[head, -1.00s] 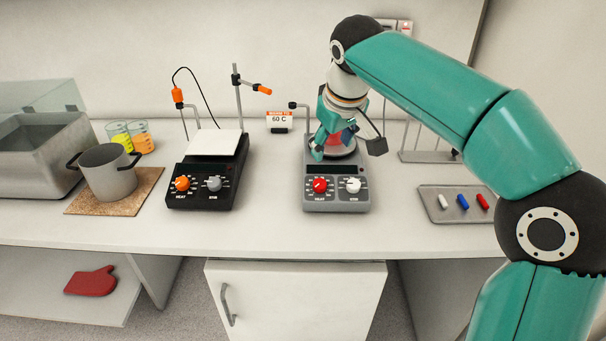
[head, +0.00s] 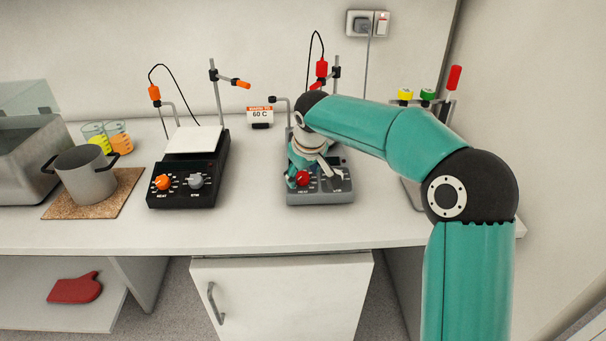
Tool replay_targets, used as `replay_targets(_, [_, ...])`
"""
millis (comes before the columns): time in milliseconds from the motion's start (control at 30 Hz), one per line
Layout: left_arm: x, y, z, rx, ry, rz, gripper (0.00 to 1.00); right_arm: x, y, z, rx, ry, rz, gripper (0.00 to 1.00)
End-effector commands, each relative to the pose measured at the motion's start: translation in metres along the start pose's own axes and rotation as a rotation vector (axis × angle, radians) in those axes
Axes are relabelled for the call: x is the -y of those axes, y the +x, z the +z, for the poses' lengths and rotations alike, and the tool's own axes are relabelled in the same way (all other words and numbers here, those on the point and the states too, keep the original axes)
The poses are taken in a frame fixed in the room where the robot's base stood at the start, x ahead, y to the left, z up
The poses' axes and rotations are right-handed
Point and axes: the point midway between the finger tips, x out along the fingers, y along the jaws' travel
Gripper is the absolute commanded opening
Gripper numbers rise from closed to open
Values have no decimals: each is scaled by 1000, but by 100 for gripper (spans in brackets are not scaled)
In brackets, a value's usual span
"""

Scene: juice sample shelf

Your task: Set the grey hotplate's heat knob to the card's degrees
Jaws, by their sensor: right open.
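The grey hotplate (head: 320,197) stands on the bench right of centre, its top largely hidden by my right arm. Its red heat knob (head: 302,179) shows at the left of the front panel; its exact setting is too small to read. The white stir knob is mostly hidden. The card (head: 260,114) behind it to the left reads "60 C". My right gripper (head: 313,172) is open, pointing down over the panel, with one finger close beside the heat knob; I cannot tell whether they touch. My left gripper is not in view.
A black hotplate (head: 183,189) with an orange knob stands to the left. A pot (head: 86,174) sits on a cork mat, with beakers (head: 106,137) behind it. A rack with coloured tops (head: 428,97) stands at right, partly behind my arm. The front bench strip is clear.

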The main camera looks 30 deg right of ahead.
Motion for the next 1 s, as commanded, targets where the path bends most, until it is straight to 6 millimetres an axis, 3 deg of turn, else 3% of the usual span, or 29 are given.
replay_targets(367, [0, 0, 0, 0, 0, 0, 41, 1, 7, 0, -1, -1, 0, 60])
replay_targets(733, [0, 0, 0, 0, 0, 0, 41, 1, 7, 0, 0, -1, -1, 1])
replay_targets(1000, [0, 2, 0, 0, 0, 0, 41, 1, 8, 0, -1, 17, 1, 0])
